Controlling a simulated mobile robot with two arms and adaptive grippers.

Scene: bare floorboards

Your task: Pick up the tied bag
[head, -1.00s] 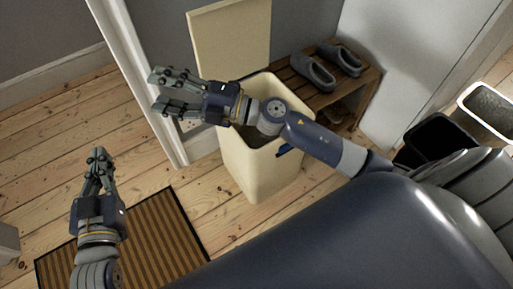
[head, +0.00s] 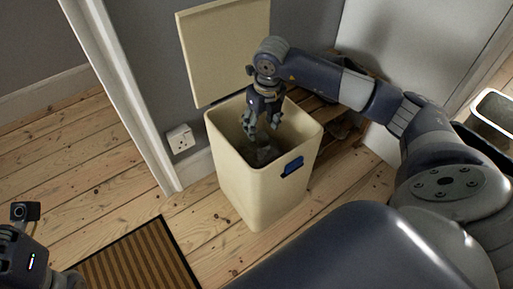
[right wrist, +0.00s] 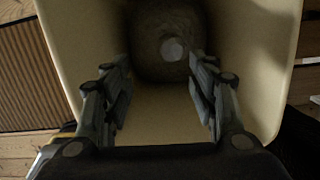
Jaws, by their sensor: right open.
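The dark grey bag (head: 264,155) lies down inside the cream bin (head: 250,190), mostly in shadow. In the right wrist view the bag (right wrist: 150,66) is a dark mass with a paler round spot, perhaps its tied top; I cannot be sure. My right gripper (head: 262,130) points down through the bin's mouth, above the bag. In the right wrist view its fingers (right wrist: 160,75) are spread, with nothing between them. My left gripper shows only in part at the lower left edge; its fingers cannot be made out.
The bin's lid (head: 225,50) stands open at the back. A wooden shoe rack (head: 335,125) is behind the bin to the right, partly hidden by my arm. A striped mat (head: 135,262) lies at front left. A light-rimmed container (head: 495,118) is at far right. Floor left of the bin is clear.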

